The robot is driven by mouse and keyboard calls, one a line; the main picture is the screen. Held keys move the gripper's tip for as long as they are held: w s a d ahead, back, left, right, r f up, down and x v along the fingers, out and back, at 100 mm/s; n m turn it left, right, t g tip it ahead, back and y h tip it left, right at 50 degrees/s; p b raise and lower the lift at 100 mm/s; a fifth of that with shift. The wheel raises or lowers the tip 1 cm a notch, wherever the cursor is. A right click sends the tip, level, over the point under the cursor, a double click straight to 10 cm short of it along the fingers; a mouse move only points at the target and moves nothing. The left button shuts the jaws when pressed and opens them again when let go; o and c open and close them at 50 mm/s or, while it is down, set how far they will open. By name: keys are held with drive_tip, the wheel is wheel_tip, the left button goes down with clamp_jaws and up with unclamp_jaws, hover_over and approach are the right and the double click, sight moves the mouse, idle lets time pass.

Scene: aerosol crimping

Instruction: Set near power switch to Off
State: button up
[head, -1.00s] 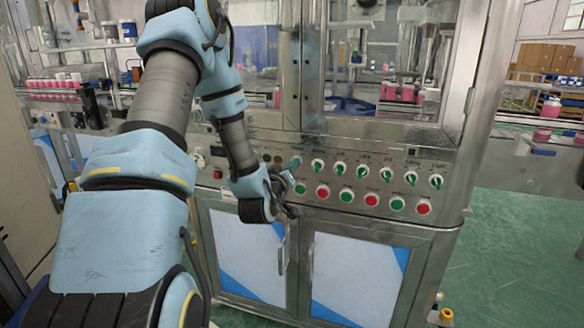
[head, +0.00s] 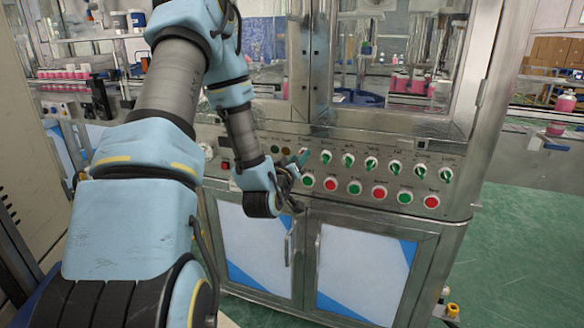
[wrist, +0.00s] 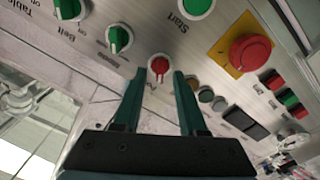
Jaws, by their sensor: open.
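The near power switch appears to be the small red rotary knob (wrist: 159,67) in the wrist view, on a white base; its label is too blurred to read. My gripper (wrist: 160,77) is open, with one teal fingertip on each side of this knob. I cannot tell whether the fingers touch it.
In the head view, cabinet doors (head: 362,270) are below the panel and green floor (head: 520,260) is clear at right.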

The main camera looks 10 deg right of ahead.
drive_tip(key=p+v, duration=0.8)
drive_tip(key=v, duration=0.1)
drive_tip(key=shift+s, duration=0.2)
